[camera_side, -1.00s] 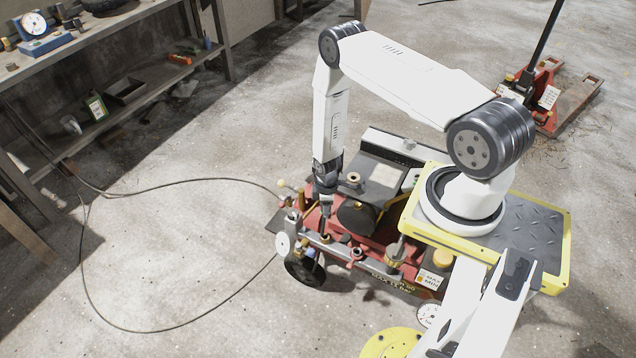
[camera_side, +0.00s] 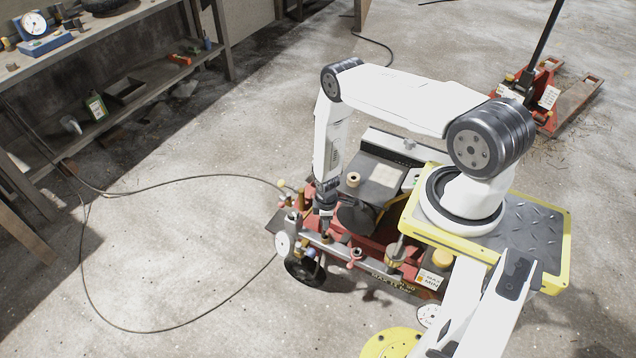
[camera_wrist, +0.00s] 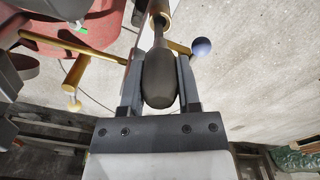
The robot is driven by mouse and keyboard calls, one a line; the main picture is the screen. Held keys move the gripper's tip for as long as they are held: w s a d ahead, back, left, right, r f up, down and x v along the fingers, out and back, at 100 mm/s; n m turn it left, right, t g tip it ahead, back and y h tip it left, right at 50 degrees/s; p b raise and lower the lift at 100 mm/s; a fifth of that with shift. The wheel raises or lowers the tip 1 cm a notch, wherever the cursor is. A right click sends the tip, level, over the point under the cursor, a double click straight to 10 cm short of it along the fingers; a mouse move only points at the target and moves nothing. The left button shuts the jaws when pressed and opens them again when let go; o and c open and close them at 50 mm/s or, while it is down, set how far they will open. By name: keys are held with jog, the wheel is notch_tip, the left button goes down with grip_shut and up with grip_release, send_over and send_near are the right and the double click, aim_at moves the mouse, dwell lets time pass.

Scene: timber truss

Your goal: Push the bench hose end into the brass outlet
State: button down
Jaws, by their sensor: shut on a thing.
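My gripper (camera_wrist: 160,88) is shut on a dark grey, rounded piece (camera_wrist: 159,76), which I take to be the hose end. A thin grey stem runs from it to a brass fitting (camera_wrist: 158,10) at the top of the wrist view, which I take to be the brass outlet. The stem meets the fitting, but I cannot tell how deep it sits. In the side view my gripper (camera_side: 325,207) points down over the front left of the red machine (camera_side: 370,250). The held piece is too small to make out there.
A brass lever with a blue ball (camera_wrist: 201,46) is close to the right finger. Another yellow lever (camera_wrist: 62,42) is at left. A black hose (camera_side: 165,185) loops over the floor between bench (camera_side: 120,115) and machine. A white gauge (camera_side: 283,244) is on the machine's left end.

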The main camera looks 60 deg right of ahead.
jog(key=shift+f, duration=1.45)
jog(key=shift+f, duration=1.85)
jog(key=shift+c, duration=1.2)
grip_release()
jog(key=shift+r, duration=0.2)
jog(key=shift+r, duration=3.7)
